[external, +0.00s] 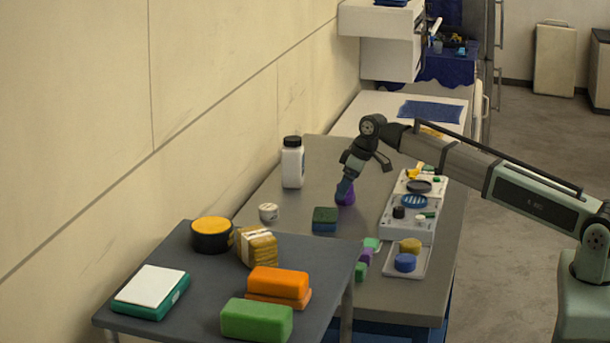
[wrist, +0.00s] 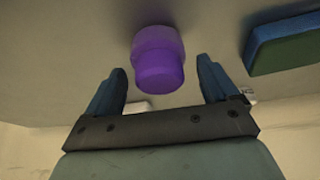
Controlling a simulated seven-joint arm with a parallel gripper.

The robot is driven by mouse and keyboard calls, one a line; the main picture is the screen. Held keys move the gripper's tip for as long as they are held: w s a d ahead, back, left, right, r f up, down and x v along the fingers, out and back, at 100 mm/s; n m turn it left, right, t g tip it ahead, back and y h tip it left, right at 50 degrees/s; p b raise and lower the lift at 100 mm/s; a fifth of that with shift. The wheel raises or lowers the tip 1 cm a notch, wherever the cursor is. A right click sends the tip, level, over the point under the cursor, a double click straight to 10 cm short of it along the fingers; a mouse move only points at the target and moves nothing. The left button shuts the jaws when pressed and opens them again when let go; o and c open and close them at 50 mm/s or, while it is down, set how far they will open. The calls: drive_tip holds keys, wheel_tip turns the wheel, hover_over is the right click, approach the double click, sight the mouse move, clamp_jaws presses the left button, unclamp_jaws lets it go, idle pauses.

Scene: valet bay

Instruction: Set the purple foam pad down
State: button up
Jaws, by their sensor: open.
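The purple foam pad (external: 347,194) stands on the grey workbench (external: 325,268), just below my gripper (external: 345,188). In the wrist view the purple pad (wrist: 159,60) is a short round piece with a wider part behind its near end. It lies between and beyond the fingertips of my open gripper (wrist: 162,72), with a visible gap to each blue finger. No finger visibly touches it. In the external view the fingers partly cover the pad.
A green and blue block (external: 324,219) sits left of the pad. A white bottle (external: 292,162) and a small round tin (external: 268,212) stand farther left. A pale tray (external: 412,228) with pads and discs is to the right. Bare bench lies behind the pad.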

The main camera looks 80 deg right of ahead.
drive_tip(key=v, duration=1.2)
